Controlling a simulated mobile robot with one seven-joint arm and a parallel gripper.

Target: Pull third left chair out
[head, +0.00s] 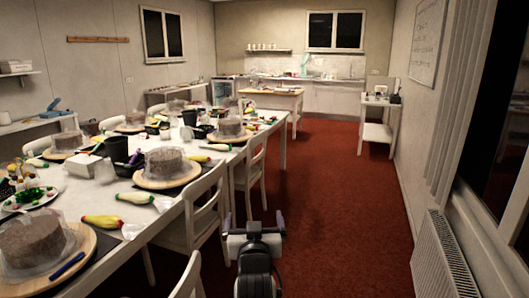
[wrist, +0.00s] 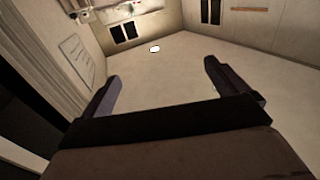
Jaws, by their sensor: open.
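White wooden chairs stand in a row along the right side of the long table (head: 130,238) in the head view. The nearest chair (head: 187,276) is cut by the bottom edge. A second chair (head: 207,205) is beyond it, and a third chair (head: 254,160) stands farther along, pushed close to the table. I cannot tell for sure which one the task counts as third left. My gripper (head: 254,223) is open and empty over the red floor, right of the second chair. In the wrist view my gripper (wrist: 160,72) points up towards the ceiling, with no chair between its fingers.
Cakes on turntables (head: 168,168), piping bags and tools crowd the table. The red carpet (head: 335,200) to the right is a clear aisle. A radiator (head: 442,255) lines the right wall. A small white cart (head: 380,120) and a wooden-topped table (head: 270,97) stand farther back.

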